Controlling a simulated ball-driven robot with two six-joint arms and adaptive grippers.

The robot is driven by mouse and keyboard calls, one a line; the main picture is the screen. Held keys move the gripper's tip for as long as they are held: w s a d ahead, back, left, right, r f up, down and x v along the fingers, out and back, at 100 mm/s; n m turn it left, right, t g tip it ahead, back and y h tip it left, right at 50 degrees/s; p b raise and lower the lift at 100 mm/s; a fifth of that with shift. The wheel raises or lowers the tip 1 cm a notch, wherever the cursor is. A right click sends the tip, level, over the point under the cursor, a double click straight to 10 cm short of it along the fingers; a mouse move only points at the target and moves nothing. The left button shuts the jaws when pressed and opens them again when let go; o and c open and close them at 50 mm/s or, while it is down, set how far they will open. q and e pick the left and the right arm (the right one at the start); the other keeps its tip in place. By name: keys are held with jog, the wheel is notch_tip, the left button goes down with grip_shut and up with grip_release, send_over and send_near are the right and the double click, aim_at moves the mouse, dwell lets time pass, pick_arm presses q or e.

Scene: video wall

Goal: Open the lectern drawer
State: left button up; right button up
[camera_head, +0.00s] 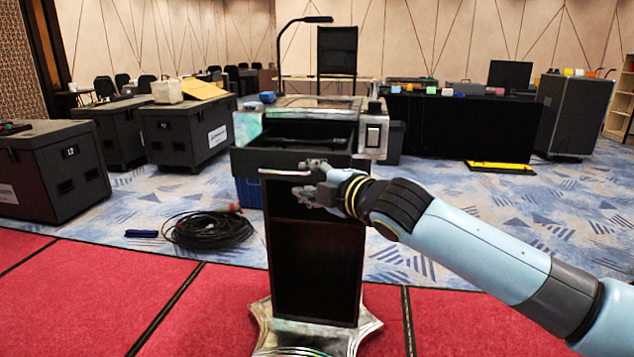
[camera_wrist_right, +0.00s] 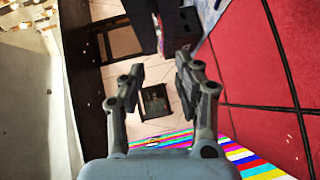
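The lectern (camera_head: 313,260) stands in the middle of the head view on a silvery base. Its dark drawer (camera_head: 255,160) juts out toward me below the top, and its inside shows above the front panel. A thin pale handle (camera_head: 284,172) runs along the drawer front. My right gripper (camera_head: 305,178) is in front of the drawer at its right part, close to the handle's right end; I cannot tell whether they touch. In the right wrist view its two fingers (camera_wrist_right: 161,76) are apart with nothing held between them. My left gripper is not in view.
A gooseneck microphone (camera_head: 281,55) rises from the lectern. A coiled black cable (camera_head: 208,230) lies on the floor to the left. Black cases (camera_head: 45,175) stand at left, and a black-draped table (camera_head: 440,125) stands behind at right. The red carpet (camera_head: 90,300) in front is clear.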

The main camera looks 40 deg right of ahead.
jog(key=s, duration=0.2)
jog(key=shift+s+a+r, duration=0.1)
jog(key=shift+s+r, duration=0.1)
jog(key=shift+s, duration=0.2)
jog(key=shift+f, duration=0.1)
jog(key=s+f+m+g, duration=0.25)
jog(key=s+f, duration=0.35)
jog(key=f, duration=0.6)
jog(key=s+d+f+m+g+h, duration=0.1)
jog(key=s+f+m+g, duration=0.3)
jog(key=f, duration=0.9)
jog(key=s+f+g, duration=0.2)
jog(key=s+f, duration=0.5)
jog(key=f, duration=0.5)
jog(key=s+a+f+m+g, duration=0.2)
jog(key=s+f, duration=0.4)
jog(key=s, duration=0.5)
jog(key=s+a+f+m+g+y, duration=0.1)
jog(key=s+a+f+m+g, duration=0.1)
jog(key=s+f, duration=0.4)
jog(key=s+a+f+m+g, duration=0.3)
jog(key=s+f, duration=0.3)
jog(key=s, duration=0.9)
jog(key=shift+s+a+f+m, duration=0.15)
jog(key=shift+s+a+m, duration=0.2)
jog(key=shift+m, duration=0.5)
